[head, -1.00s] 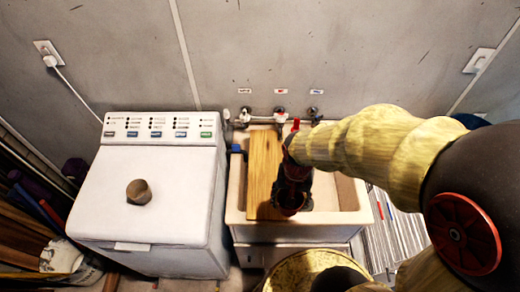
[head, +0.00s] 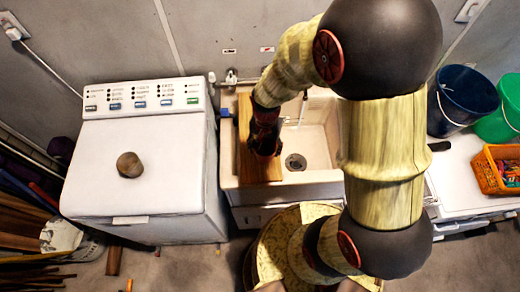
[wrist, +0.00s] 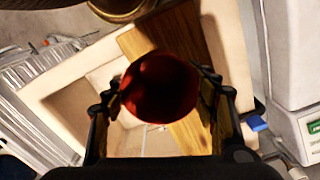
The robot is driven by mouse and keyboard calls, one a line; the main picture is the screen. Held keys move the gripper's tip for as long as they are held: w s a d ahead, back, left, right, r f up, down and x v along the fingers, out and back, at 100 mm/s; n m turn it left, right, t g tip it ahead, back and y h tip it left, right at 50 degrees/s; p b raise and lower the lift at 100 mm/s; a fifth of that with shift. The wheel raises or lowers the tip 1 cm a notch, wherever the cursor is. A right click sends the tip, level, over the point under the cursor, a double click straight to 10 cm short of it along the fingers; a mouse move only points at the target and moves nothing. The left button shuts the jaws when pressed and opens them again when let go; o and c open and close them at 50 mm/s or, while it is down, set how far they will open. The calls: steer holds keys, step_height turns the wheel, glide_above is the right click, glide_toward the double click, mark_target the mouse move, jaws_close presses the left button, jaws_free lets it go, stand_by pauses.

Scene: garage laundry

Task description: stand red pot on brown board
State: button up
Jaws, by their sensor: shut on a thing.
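The red pot (wrist: 158,86) is dark red and round, seen from above in the wrist view with its open mouth towards the camera. My gripper (wrist: 160,92) is shut on it, with one finger on each side. In the head view the pot (head: 265,143) and my gripper (head: 266,125) are dark and partly run together. The brown board (head: 246,166) is a wooden plank lying across the left part of the sink. The pot overlaps the board's right edge in view. I cannot tell whether the pot touches the board. The board also shows in the wrist view (wrist: 188,134).
The sink (head: 318,150) has an open basin right of the board, with taps behind. A white washing machine (head: 140,170) with a brown round object (head: 130,165) on it stands left. On the right are a blue bucket (head: 462,98), a green bucket (head: 503,110) and an orange basket (head: 497,170).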

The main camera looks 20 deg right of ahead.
mark_target(260, 151)
steer(key=w+f, duration=0.1)
steer(key=f, duration=0.1)
steer(key=w+f, duration=0.2)
steer(key=shift+w+a+f, duration=0.2)
steer(key=shift+w, duration=0.05)
steer(key=shift+f, duration=1.45)
steer(key=shift+f+b, duration=0.2)
steer(key=shift+b, duration=0.15)
steer(key=o, duration=1)
steer(key=shift+o, duration=0.4)
